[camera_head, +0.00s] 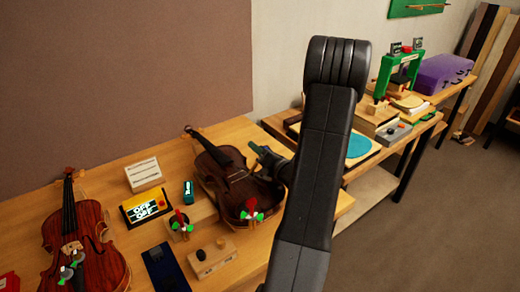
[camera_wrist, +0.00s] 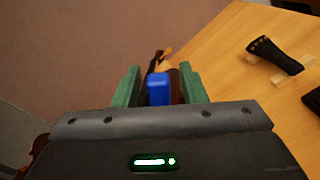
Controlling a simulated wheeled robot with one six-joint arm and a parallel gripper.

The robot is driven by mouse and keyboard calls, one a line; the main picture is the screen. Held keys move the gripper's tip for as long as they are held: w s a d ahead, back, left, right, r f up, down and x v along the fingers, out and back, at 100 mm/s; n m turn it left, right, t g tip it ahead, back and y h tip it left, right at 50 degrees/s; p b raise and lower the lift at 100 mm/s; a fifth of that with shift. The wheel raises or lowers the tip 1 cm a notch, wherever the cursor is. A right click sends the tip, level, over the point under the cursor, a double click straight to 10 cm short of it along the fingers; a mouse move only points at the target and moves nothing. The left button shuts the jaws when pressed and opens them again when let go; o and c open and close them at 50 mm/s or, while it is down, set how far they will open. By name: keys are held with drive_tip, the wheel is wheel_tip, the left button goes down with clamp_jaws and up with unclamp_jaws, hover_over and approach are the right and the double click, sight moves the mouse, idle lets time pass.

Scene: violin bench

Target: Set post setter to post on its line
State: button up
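My gripper (camera_wrist: 160,85) shows in the wrist view as two green fingers standing apart. A blue block-like piece (camera_wrist: 158,90) lies between them, with a visible gap on either side. I cannot tell whether it is part of the post setter. In the head view my gripper (camera_head: 262,155) is at the upper right of the middle violin (camera_head: 237,187), close to or over its body. Part of the violin is hidden behind my arm. Some red-brown violin wood (camera_wrist: 175,85) shows behind the blue piece. The post and its line cannot be made out.
Another violin (camera_head: 85,245) lies at the left.

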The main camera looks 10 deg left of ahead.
clamp_jaws()
drive_tip(key=shift+s+a+r+n+b, duration=0.25)
drive_tip(key=shift+n+b, duration=0.35)
drive_tip(key=shift+b, duration=0.2)
unclamp_jaws()
drive_tip(key=shift+d, duration=0.1)
